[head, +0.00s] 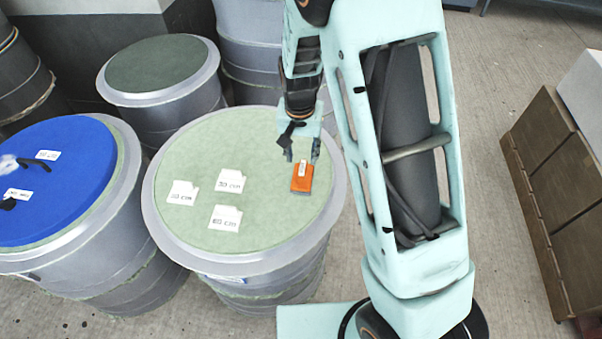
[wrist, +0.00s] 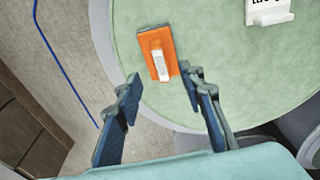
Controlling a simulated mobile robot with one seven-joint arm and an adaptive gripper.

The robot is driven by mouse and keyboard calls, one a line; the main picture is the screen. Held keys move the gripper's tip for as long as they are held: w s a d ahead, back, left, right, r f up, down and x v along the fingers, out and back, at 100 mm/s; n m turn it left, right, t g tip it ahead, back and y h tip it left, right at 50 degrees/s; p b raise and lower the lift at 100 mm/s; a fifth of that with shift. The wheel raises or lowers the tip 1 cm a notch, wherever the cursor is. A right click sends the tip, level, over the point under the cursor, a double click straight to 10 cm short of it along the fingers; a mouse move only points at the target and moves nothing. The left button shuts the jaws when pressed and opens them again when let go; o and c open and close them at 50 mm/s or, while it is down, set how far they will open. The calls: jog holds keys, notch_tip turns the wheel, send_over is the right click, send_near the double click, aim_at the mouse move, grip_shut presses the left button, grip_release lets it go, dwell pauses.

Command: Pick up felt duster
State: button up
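The felt duster, an orange block with a white handle or label on top (head: 302,178), lies on the pale green top of a round grey mould (head: 264,225), near its right edge. My gripper (head: 302,156) is above and just behind it in the head view, with the fingers apart and nothing between them. In the wrist view the duster (wrist: 157,54) lies ahead of the fingertips, nearer the right finger. My gripper (wrist: 160,80) shows both dark blue fingers spread wide. Whether the right finger touches the duster cannot be told.
Several white cards (head: 225,217) marked with sizes stand on the same top, left of the duster. A blue-topped mould (head: 60,215) and a dark green-topped mould (head: 155,64) stand beside it. Brown boxes (head: 550,150) are at the right, with bare floor between.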

aim_at(302, 168)
jog(key=shift+w+d+f+p, duration=0.1)
jog(key=shift+w+f, duration=0.15)
jog(key=shift+f, duration=1.15)
jog(key=shift+w+d+f+p, duration=0.15)
jog(key=shift+w+f, duration=0.15)
jog(key=shift+f, duration=1.05)
jog(key=shift+w+a+f+p, duration=0.1)
jog(key=shift+w+f, duration=0.15)
jog(key=shift+f, duration=1.15)
jog(key=shift+c, duration=0.2)
grip_shut()
